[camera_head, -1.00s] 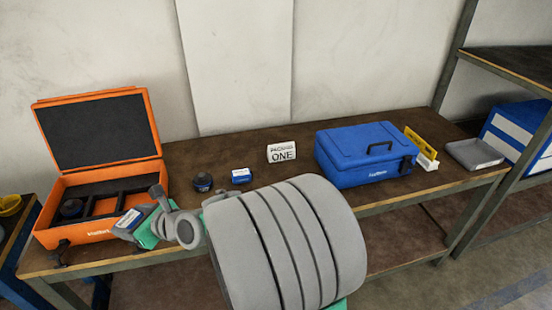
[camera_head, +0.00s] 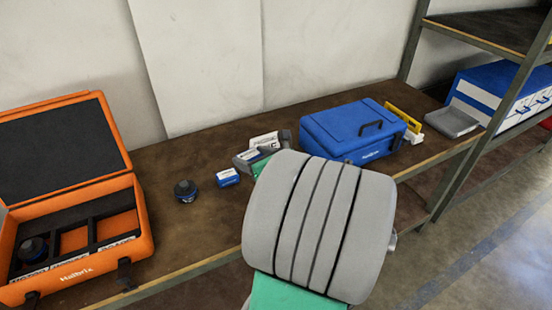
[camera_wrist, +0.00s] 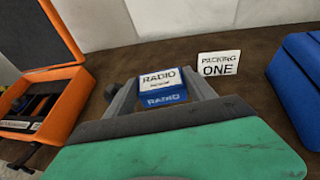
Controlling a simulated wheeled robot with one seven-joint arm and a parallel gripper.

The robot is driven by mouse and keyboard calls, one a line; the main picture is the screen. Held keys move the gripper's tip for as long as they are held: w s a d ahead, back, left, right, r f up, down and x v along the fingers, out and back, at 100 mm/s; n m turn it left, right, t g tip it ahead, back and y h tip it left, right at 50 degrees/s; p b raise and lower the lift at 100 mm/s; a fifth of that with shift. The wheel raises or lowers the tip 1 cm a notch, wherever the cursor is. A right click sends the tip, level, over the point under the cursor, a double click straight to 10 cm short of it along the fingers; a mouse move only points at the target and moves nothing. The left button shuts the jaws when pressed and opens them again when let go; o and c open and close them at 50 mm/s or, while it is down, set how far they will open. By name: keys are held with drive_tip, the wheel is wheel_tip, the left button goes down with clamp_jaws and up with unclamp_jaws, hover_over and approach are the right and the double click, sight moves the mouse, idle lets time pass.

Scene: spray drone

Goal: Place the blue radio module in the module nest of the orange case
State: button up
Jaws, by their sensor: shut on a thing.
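A blue radio module (camera_wrist: 162,85) with a white RADIO label sits between the two fingers of my gripper (camera_wrist: 161,92) in the wrist view, and the fingers are shut on it. In the head view my gripper (camera_head: 262,158) is over the back middle of the bench, and my own arm hides part of it. The orange case (camera_head: 145,225) stands open at the left, with its lid up and several dark compartments. A dark round part sits in its left compartment. My gripper is well to the right of the case, apart from it.
A PACKING ONE sign (camera_wrist: 219,63) stands behind. A closed blue case (camera_head: 350,130), a yellow item (camera_head: 404,116) and a grey tray (camera_head: 451,121) are at the right.

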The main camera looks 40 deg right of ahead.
drive_tip(key=s+d+m+h, duration=0.2)
drive_tip(key=s+d+h, duration=0.1)
drive_tip(key=s+d, duration=0.6)
drive_tip(key=w+d+f, duration=0.2)
drive_tip(key=w+f, duration=0.1)
drive_tip(key=w, duration=0.1)
drive_tip(key=w+d+f+b, duration=0.1)
drive_tip(key=w+d+f, duration=0.2)
drive_tip(key=w+d+f+b, duration=0.1)
drive_tip(key=w+d+f, duration=0.1)
drive_tip(key=w+f, duration=0.2)
drive_tip(key=shift+w+d, duration=0.25)
drive_tip(key=shift+w, duration=0.1)
drive_tip(key=shift+f, duration=1.45)
drive_tip(key=shift+f+b, duration=0.15)
drive_tip(key=shift+b, duration=0.15)
drive_tip(key=o, duration=1.4)
drive_tip(key=shift+o, duration=0.2)
